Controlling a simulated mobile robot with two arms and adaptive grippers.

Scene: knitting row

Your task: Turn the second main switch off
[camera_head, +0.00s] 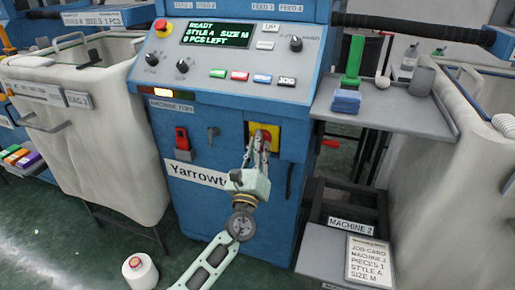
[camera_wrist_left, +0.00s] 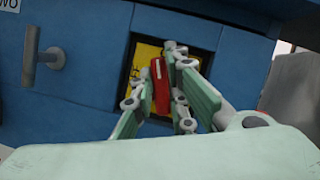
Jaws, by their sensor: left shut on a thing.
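The main switch is a red handle on a yellow plate (camera_head: 274,129), set in a dark square recess low on the front of the blue machine (camera_head: 230,190). My left gripper (camera_head: 262,141) is at the plate and covers most of the handle in the head view. In the left wrist view the red handle (camera_wrist_left: 160,88) stands between the fingers of my left gripper (camera_wrist_left: 165,95), tilted a little from upright. The fingers are shut on it. Part of the yellow plate (camera_wrist_left: 147,60) shows behind. My right gripper is not in view.
A red switch (camera_head: 181,140) and a grey T-handle (camera_head: 212,134) are left of the recess. A control panel (camera_head: 235,50) with a lit display is above. Fabric bins (camera_head: 100,140) flank the machine. A white cone (camera_head: 139,272) stands on the floor; a shelf (camera_head: 400,108) is at right.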

